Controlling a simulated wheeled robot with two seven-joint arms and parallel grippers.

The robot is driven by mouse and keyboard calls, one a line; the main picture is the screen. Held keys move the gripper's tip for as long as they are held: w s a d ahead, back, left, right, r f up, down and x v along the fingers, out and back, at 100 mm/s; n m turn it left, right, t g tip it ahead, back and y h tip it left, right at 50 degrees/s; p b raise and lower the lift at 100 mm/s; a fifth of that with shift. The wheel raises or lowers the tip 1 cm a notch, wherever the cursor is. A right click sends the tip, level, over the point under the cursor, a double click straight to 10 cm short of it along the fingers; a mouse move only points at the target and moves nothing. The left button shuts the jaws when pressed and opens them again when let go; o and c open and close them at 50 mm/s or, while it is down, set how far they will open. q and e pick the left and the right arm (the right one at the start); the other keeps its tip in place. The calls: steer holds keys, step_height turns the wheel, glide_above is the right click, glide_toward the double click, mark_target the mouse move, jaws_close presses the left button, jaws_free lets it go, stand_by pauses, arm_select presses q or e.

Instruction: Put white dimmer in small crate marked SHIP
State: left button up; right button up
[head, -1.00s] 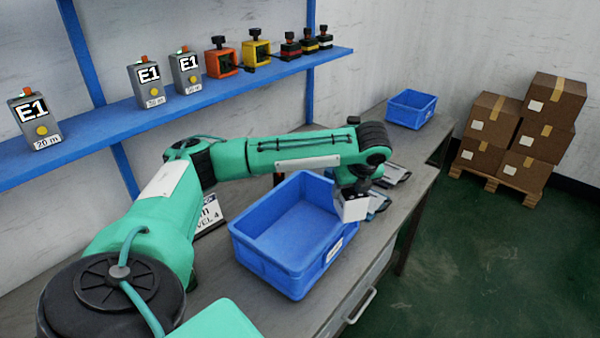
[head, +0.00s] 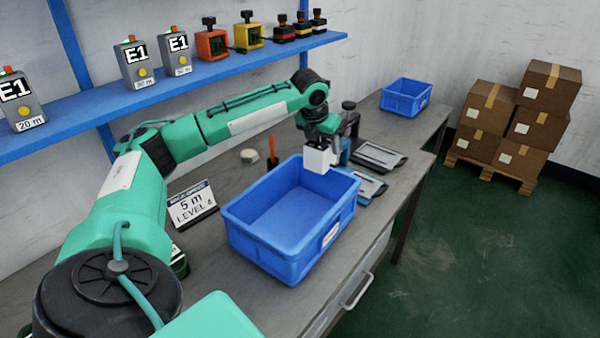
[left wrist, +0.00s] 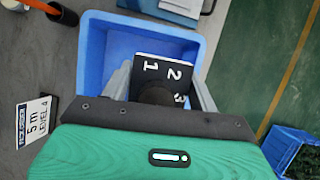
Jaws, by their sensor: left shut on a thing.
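My left gripper (head: 320,140) is shut on the white dimmer (head: 318,160) and holds it above the far right part of the near blue crate (head: 262,248). In the left wrist view the dimmer (left wrist: 162,70) shows a dark face with white numerals 1, 2, 3 and a round dark knob between the fingers. The near crate (left wrist: 96,50) lies beneath it and looks empty. A smaller blue crate (head: 405,104) stands at the far end of the bench. Labels on the crates are too small to read. My right gripper is not in view.
Flat dark-framed trays or tablets (head: 380,155) lie right of my gripper. A blue shelf (head: 215,74) holds several boxed devices. Cartons (head: 540,88) stand on a pallet beyond the bench.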

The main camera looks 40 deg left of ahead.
arm_select(q)
step_height(320, 180, down, 20)
steer(key=shift+r+p, duration=0.1)
steer(key=shift+p, duration=0.45)
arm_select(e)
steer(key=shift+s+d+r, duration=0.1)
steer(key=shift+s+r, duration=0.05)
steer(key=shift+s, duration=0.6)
arm_select(q)
steer(key=o, duration=1)
steer(key=shift+o, duration=0.2)
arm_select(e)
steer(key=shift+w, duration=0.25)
arm_select(q)
steer(key=shift+r, duration=0.1)
steer(key=v, duration=1.2)
steer(key=shift+b, duration=0.3)
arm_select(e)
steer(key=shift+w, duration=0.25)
